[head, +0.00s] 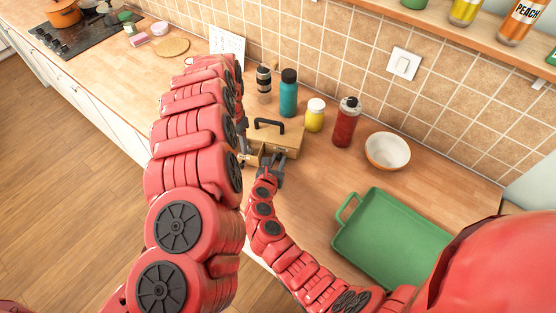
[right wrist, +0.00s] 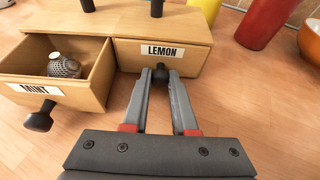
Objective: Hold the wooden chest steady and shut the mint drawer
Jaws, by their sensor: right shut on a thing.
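The wooden chest (head: 283,140) stands on the counter with a dark handle (head: 268,123) on top. In the right wrist view the mint drawer (right wrist: 85,88), labelled MINT, is pulled open with a dark knob (right wrist: 40,118); a grey textured object (right wrist: 64,66) lies inside. The lemon drawer (right wrist: 190,58), labelled LEMON, is closed. My right gripper (right wrist: 162,78) is shut on the lemon drawer's dark knob (right wrist: 162,73); it also shows in the head view (head: 270,168). My left gripper (head: 243,150) is by the chest's left side, largely hidden by my left arm.
Behind the chest stand a dark-topped jar (head: 264,85), a teal bottle (head: 288,98), a yellow jar (head: 315,118) and a red bottle (head: 346,125). A white-orange bowl (head: 388,150) and green tray (head: 385,240) are to the right.

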